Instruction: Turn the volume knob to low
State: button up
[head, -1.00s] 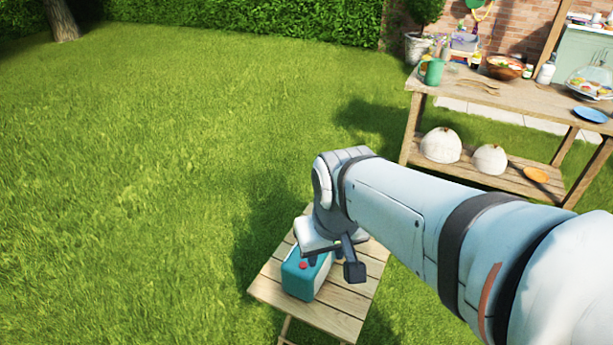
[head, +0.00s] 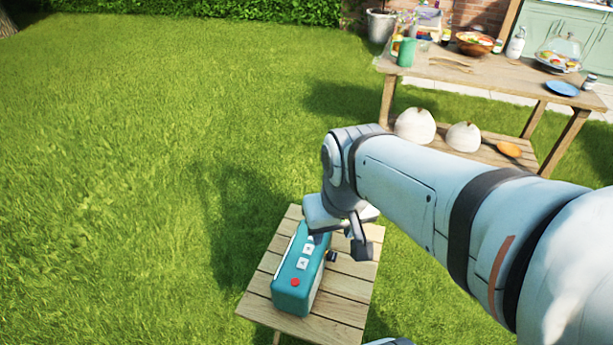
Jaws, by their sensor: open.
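A teal radio (head: 294,289) with a pale front edge stands on a small slatted wooden table (head: 340,313). Its top shows a red button (head: 295,282) and white square buttons (head: 307,249). A small dark piece (head: 331,256) sticks out at the radio's right side; it may be the volume knob, but its setting cannot be read. My gripper (head: 338,246) is open over the far end of the radio, with one dark finger to the right of the radio. The other finger is partly hidden, and I cannot tell whether either touches anything.
A larger wooden table (head: 480,78) at the upper right holds a green cup (head: 406,52), a bowl (head: 474,43) and a blue plate (head: 562,88). Two white domes (head: 415,125) sit on its lower shelf. Open lawn (head: 120,180) lies to the left.

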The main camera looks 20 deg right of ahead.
jog(key=shift+o, duration=0.6)
jog(key=shift+w+f, duration=0.1)
jog(key=shift+f, duration=0.3)
jog(key=shift+o, duration=0.2)
jog(key=w+f+m+g+y+b, duration=0.2)
jog(key=f+m+b, duration=0.1)
jog(key=f, duration=0.2)
jog(key=w+d+f+m+g+y+b, duration=0.1)
jog(key=w+f+m+g+y+b, duration=0.1)
jog(key=f, duration=0.4)
jog(key=shift+d+m+b, duration=0.25)
jog(key=shift+m+b, duration=0.15)
jog(key=shift+m, duration=0.4)
jog(key=m+t+y+b, duration=1)
jog(key=m+y+b, duration=0.2)
jog(key=m, duration=0.8)
send_near(332, 256)
jog(key=shift+w+d+f, duration=0.15)
jog(key=shift+w+f, duration=0.15)
jog(key=shift+f, duration=0.35)
jog(key=x, duration=0.7)
jog(key=shift+w+a+f, duration=0.1)
jog(key=shift+w+a, duration=0.1)
jog(key=shift+w, duration=0.05)
jog(key=shift+c, duration=0.5)
